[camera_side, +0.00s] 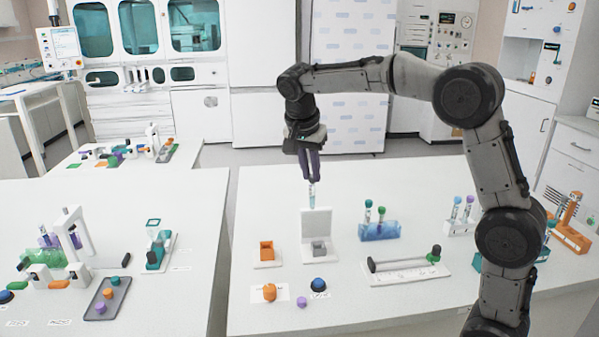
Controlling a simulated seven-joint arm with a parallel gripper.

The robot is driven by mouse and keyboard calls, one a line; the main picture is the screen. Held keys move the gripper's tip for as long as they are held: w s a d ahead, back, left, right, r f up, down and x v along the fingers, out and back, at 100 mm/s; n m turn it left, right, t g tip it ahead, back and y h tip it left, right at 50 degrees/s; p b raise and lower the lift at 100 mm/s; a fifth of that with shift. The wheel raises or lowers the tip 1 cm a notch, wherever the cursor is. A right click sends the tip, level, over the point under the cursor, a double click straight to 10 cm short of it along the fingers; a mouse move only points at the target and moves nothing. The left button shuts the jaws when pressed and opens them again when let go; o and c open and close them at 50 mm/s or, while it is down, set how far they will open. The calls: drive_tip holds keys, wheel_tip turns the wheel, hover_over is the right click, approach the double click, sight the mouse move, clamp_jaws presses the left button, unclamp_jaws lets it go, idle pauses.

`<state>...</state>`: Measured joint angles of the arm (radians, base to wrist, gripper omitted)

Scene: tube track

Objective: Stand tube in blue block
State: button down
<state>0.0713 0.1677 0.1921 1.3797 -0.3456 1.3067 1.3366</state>
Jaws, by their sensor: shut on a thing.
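My gripper (311,178) points down and is shut on a tube (312,194). The tube is upright and its lower part shows below the fingers. Its upper end is hidden by the fingers. In the picture its lower end is just above the top of a white upright panel; I cannot tell how far apart they are in depth. The translucent blue block (380,232) is to the right of the gripper and lower in the picture.
The white panel (317,222) has a small grey block (319,248) in front. An orange open box (266,251) is left of it. A slider track (408,265) is in front of the blue block. A white rack (461,226) with tubes stands to its right.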

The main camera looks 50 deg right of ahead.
drive_tip(key=shift+s+d, duration=7.25)
drive_tip(key=shift+d, duration=2.4)
wheel_tip(320, 180, down, 6)
drive_tip(key=shift+f, duration=0.25)
drive_tip(key=shift+a+f, duration=0.1)
drive_tip(key=shift+f, duration=0.2)
drive_tip(key=shift+f, duration=0.25)
drive_tip(key=shift+f, duration=0.55)
drive_tip(key=shift+f, duration=0.45)
drive_tip(key=shift+f, duration=0.2)
drive_tip(key=shift+f, duration=0.35)
